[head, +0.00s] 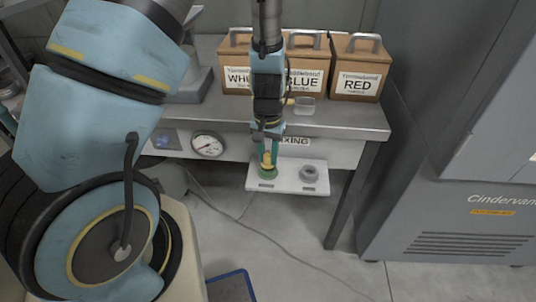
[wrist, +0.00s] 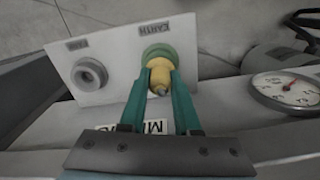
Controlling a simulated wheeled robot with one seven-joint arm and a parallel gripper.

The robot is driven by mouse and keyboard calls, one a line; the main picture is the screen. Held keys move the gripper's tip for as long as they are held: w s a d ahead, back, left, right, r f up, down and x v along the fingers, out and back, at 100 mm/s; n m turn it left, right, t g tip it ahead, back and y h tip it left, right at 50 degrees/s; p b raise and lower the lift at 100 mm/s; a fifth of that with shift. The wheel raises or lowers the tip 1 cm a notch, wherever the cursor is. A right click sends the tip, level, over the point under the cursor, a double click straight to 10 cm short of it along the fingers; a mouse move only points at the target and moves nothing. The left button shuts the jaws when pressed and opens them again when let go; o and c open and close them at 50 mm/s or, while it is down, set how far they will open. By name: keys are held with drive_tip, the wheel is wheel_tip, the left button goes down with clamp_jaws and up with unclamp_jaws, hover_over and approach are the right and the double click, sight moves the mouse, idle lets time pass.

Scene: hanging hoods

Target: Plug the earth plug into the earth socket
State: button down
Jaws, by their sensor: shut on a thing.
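The yellow earth plug (wrist: 160,76) is held between the two teal fingers of my gripper (wrist: 159,82). It also shows small in the head view (head: 267,158). The earth socket (wrist: 157,51) is a green ring on a white plate, next to a printed EARTH label (wrist: 153,29). In the head view, the green socket (head: 268,173) lies directly below my gripper (head: 268,152). The plug's front end meets the ring's opening and hides part of it. I cannot tell how deep the plug sits.
A grey socket (head: 309,174) sits right of the green one on the white plate (head: 290,187). The plate juts from the bench front below the bench top (head: 340,119). A gauge (head: 207,145) is to the left. Labelled boxes (head: 357,68) stand behind. A cabinet (head: 450,220) is at right.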

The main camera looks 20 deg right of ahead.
drive_tip(key=shift+f+b, duration=0.35)
drive_tip(key=shift+f, duration=0.2)
drive_tip(key=c, duration=0.5)
unclamp_jaws()
drive_tip(key=shift+c, duration=0.2)
wheel_tip(320, 180, up, 11)
drive_tip(key=shift+f, duration=0.1)
